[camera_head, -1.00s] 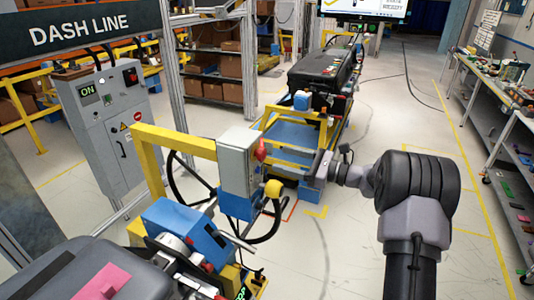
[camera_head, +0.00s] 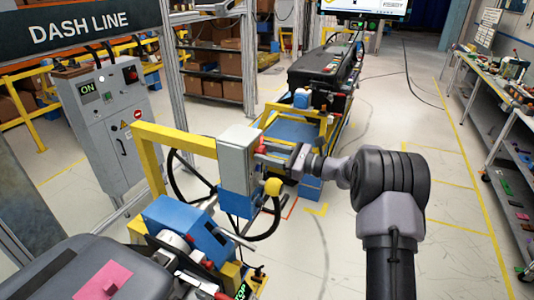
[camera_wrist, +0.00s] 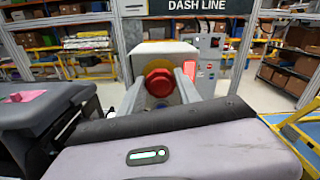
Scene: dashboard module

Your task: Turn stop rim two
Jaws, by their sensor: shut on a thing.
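The stop rim is the red round stop knob (camera_wrist: 159,88) on the face of a grey box (camera_wrist: 160,58), seen front-on in the wrist view. In the head view the grey box (camera_head: 237,160) stands on a yellow frame, and the knob is mostly hidden by my gripper. My gripper (camera_head: 268,152) reaches in from the right at the box's right face. In the wrist view its two fingers (camera_wrist: 161,92) lie at the left and right sides of the knob, shut on it. The knob's turn angle cannot be told.
A yellow ball (camera_head: 273,187) and a black steering wheel (camera_head: 265,225) sit just below my gripper. A grey control cabinet (camera_head: 105,130) stands at left and a black dashboard module (camera_head: 325,75) behind. The floor at right is clear up to the bench (camera_head: 500,130).

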